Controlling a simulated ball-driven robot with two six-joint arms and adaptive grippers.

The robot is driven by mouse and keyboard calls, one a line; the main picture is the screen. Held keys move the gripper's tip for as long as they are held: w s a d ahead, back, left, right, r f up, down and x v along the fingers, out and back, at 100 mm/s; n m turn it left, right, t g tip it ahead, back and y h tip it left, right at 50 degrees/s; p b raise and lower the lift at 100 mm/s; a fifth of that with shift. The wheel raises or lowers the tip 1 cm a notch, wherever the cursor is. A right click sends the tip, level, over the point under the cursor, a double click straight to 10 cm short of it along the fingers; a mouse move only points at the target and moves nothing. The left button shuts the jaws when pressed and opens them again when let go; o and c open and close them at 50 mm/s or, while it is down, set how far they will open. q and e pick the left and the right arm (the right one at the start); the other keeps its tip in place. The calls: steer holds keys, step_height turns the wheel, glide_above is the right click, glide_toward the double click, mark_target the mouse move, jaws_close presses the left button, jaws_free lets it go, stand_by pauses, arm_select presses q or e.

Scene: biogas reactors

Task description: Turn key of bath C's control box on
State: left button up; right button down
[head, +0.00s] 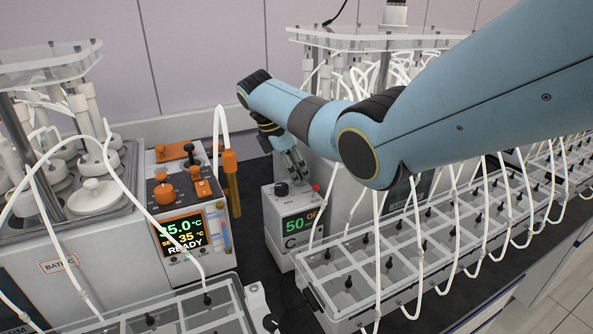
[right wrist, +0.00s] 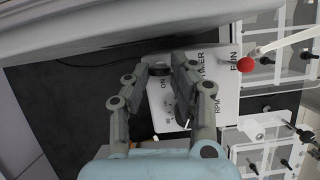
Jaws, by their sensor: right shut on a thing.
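The control box (head: 297,222) marked C stands on the dark bench, its screen (head: 300,223) showing 50 and OFF. A black knob (head: 281,188) and a red knob (head: 315,187) are on its top. My right gripper (head: 297,178) reaches down over the box top from behind. In the right wrist view its fingers (right wrist: 169,69) are closed around a small dark piece beside the ON mark on the white panel (right wrist: 225,80), apparently the key; the fingers hide most of it. The red knob (right wrist: 246,64) shows there, clear of the fingers. My left gripper is not in view.
A bath unit (head: 100,215) with an orange-knobbed panel reading 35.0 and READY stands at left. A clear compartment tray (head: 350,285) with white tubes lies right of the box. An orange-capped cylinder (head: 231,180) stands between the units. Bare dark bench shows left of the box.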

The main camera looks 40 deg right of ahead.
steer(key=m+g+b, duration=0.1)
steer(key=m+b, duration=0.1)
steer(key=m, duration=0.1)
steer(key=shift+w+f+y, duration=0.1)
steer(key=shift+w+y, duration=0.05)
steer(key=shift+y, duration=0.15)
steer(key=m+y+b, duration=0.1)
steer(key=m+b, duration=0.2)
steer(key=b, duration=0.2)
steer(key=m+g+y+b, duration=0.1)
steer(key=m+b, duration=0.3)
steer(key=b, duration=0.1)
steer(key=m+g+y+b, duration=0.1)
steer(key=m+b, duration=0.2)
steer(key=b, duration=0.1)
steer(key=shift+w+d+f+y+b, duration=0.15)
steer(key=shift+d+y+b, duration=0.15)
steer(key=shift+d+b, duration=0.1)
steer(key=shift+r+m+y+b, duration=0.25)
steer(key=shift+m+y+b, duration=0.05)
steer(key=shift+m+b, duration=0.85)
steer(key=c, duration=1.1)
jaws_free()
